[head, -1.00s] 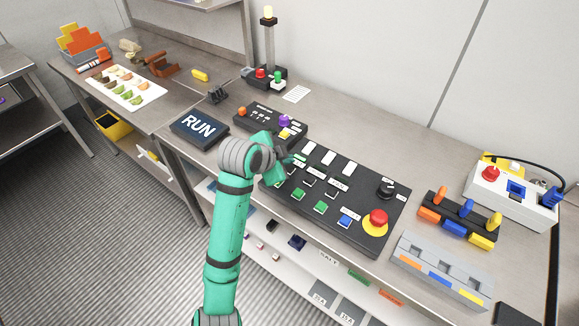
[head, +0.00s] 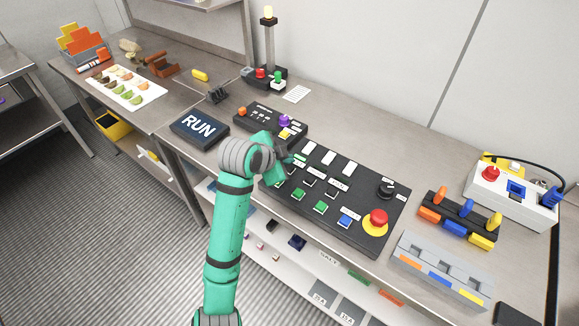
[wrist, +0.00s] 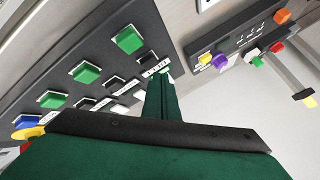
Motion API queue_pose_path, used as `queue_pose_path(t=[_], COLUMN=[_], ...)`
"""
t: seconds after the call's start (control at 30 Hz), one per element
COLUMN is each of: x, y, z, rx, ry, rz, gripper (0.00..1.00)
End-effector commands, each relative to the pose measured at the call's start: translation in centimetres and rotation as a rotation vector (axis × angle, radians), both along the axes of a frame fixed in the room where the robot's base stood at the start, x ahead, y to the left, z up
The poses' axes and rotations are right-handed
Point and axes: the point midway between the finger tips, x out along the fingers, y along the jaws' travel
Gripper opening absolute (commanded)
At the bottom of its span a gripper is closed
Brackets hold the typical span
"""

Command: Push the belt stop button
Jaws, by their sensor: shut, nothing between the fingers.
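The black button panel (head: 357,182) lies on the bench, with a column of green buttons and a column of black buttons. In the wrist view, green buttons (wrist: 129,39) pair with smaller black buttons (wrist: 145,58) and white labels, too small to read. I cannot tell by its label which is belt stop. My gripper (wrist: 160,80) is shut and empty, its fingertips over the panel's far-left end, close to the end black button and its label. Whether they touch anything is unclear. In the head view my wrist hides that end of the panel.
A red mushroom button (head: 376,217) on yellow and a black knob (head: 386,189) sit at the panel's right end. A smaller control box (head: 262,116) with a purple knob is just beyond my gripper. The RUN display (head: 199,128) stands left. Bare bench lies behind the panel.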

Motion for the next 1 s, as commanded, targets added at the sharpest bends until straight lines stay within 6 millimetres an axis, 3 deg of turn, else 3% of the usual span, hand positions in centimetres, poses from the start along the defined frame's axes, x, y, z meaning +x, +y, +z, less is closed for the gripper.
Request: queue_pose_path(t=[1.0], x=[-0.01], y=[-0.01], z=[-0.85], rx=[0.0], ry=[0.0], rz=[0.0], gripper=[0.0])
